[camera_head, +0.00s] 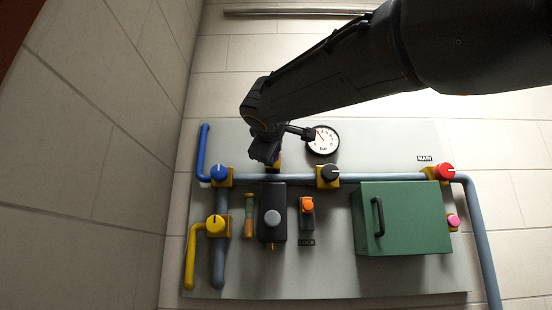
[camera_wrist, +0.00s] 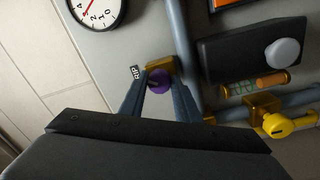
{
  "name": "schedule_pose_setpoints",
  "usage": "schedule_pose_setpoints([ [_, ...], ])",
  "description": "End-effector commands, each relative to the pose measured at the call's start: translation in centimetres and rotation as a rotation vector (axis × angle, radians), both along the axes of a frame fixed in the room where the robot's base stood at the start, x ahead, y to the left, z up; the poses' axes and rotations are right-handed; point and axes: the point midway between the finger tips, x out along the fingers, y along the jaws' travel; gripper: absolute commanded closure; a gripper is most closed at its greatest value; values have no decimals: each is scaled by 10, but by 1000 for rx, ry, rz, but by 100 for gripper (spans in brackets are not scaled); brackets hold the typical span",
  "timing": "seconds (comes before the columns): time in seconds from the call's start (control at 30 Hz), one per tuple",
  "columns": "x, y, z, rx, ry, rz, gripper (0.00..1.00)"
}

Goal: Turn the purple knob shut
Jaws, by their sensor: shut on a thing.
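The purple knob (camera_wrist: 159,80) sits on a yellow valve body (camera_wrist: 161,66) on the pipe, seen in the wrist view. My gripper (camera_wrist: 158,88) has its two fingers on either side of the knob and is shut on it. In the head view my gripper (camera_head: 266,156) is at the pipe left of the gauge, and it hides nearly all of the knob. A small label (camera_wrist: 135,72) stands beside the valve.
A round gauge (camera_head: 322,140) is close on the right of my gripper. A black knob (camera_head: 329,173), a blue knob (camera_head: 219,172) and a black box (camera_head: 272,212) are nearby. A green cabinet (camera_head: 412,218) with a handle juts out at the right.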

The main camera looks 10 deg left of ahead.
Motion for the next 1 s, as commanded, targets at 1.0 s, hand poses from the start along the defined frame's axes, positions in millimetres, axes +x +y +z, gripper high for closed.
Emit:
schedule_pose_setpoints([
  [1.0, 0, -1, 2, -595, -144, 2, 93],
])
